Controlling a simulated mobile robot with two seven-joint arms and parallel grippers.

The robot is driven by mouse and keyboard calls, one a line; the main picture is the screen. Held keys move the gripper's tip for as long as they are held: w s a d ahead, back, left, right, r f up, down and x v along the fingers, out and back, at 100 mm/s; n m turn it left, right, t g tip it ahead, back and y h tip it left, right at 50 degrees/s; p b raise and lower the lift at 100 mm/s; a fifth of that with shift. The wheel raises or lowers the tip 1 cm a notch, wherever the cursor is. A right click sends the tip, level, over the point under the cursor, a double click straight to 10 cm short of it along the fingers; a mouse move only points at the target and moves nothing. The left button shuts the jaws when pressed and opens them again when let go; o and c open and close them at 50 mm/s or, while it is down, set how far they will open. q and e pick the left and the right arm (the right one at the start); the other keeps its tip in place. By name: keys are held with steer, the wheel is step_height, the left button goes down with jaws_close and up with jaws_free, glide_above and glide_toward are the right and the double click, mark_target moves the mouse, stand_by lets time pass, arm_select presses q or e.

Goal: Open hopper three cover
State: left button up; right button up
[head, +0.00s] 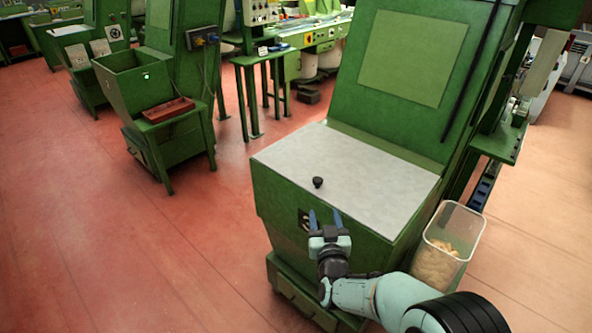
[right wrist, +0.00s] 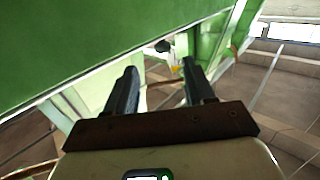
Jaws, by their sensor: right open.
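The nearest green hopper (head: 270,205) has a pale grey flat cover (head: 350,165) lying shut on top. A small black knob (head: 318,182) stands on the cover near its front edge. My right gripper (head: 325,216) is open and empty, in front of the hopper's front edge and just short of the knob in the head view. It partly hides a dark number plate (head: 304,219), so I cannot read the number. In the right wrist view a dark round piece, probably the knob (right wrist: 162,46), shows just beyond the open fingers (right wrist: 160,70). My left gripper is not in view.
A clear bin of corks (head: 440,250) hangs at the hopper's right side. The tall green back panel (head: 412,60) rises behind the cover. Another green hopper (head: 140,85) with a red tray (head: 168,110) stands at the back left. The red floor (head: 120,230) on the left is clear.

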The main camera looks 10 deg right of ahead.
mark_target(318, 179)
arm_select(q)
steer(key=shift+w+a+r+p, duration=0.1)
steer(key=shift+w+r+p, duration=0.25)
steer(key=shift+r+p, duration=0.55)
arm_select(e)
steer(key=shift+t, duration=0.3)
steer(key=w, duration=0.4)
steer(key=w+d+r, duration=0.1)
steer(key=w, duration=0.8)
steer(key=shift+w+d+r, duration=0.15)
steer(key=shift+w+r, duration=0.25)
jaws_close()
steer(key=shift+r, duration=0.15)
